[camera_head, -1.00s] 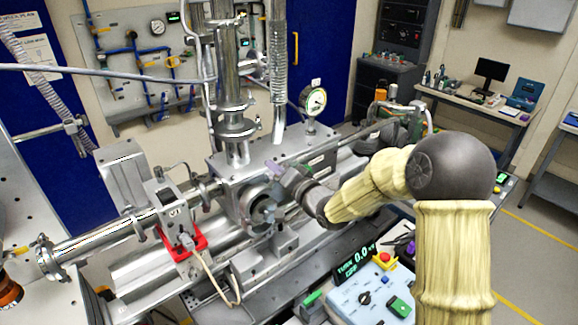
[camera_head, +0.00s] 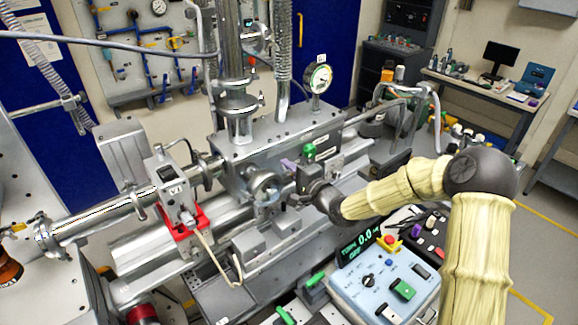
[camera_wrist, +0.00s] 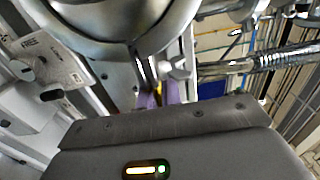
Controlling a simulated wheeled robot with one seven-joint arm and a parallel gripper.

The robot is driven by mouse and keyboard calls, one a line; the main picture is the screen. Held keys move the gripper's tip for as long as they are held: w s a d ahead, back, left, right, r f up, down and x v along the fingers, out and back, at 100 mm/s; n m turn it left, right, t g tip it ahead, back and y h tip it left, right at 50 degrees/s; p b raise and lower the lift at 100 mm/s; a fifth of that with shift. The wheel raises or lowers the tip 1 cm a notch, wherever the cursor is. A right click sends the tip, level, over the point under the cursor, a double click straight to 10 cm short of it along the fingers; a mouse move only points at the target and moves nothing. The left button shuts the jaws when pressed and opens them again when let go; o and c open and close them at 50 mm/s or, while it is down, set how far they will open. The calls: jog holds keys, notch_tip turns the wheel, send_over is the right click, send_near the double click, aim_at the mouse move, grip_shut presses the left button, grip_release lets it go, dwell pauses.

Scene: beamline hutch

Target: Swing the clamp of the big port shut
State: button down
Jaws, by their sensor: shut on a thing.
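The big port (camera_head: 264,188) is a round metal opening on the front of the grey chamber. Its round rim (camera_wrist: 125,40) fills the top of the wrist view. My gripper (camera_head: 287,164) has purple fingertips and sits right beside the port, at its upper right. In the wrist view my gripper (camera_wrist: 162,98) is shut on the clamp (camera_wrist: 147,72), a metal piece at the rim's edge. A winged metal knob (camera_wrist: 176,69) is next to it. My fingers mostly hide the gripped part, and I cannot tell how far the clamp is swung.
A green-topped knob (camera_head: 309,151) stands just right of my fingers. A round gauge (camera_head: 318,78) rises from the chamber. A blue-grey control box (camera_head: 385,285) stands in front, below my arm. A boxed valve on a red bracket (camera_head: 188,222) is left of the port.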

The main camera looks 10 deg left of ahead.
jog(key=shift+s+f, duration=0.1)
jog(key=shift+f, duration=0.15)
jog(key=c, duration=1.6)
grip_release()
jog(key=shift+r, duration=0.1)
jog(key=b+v, duration=0.4)
jog(key=v, duration=1.3)
jog(key=shift+s+d, duration=0.1)
jog(key=shift+d, duration=0.15)
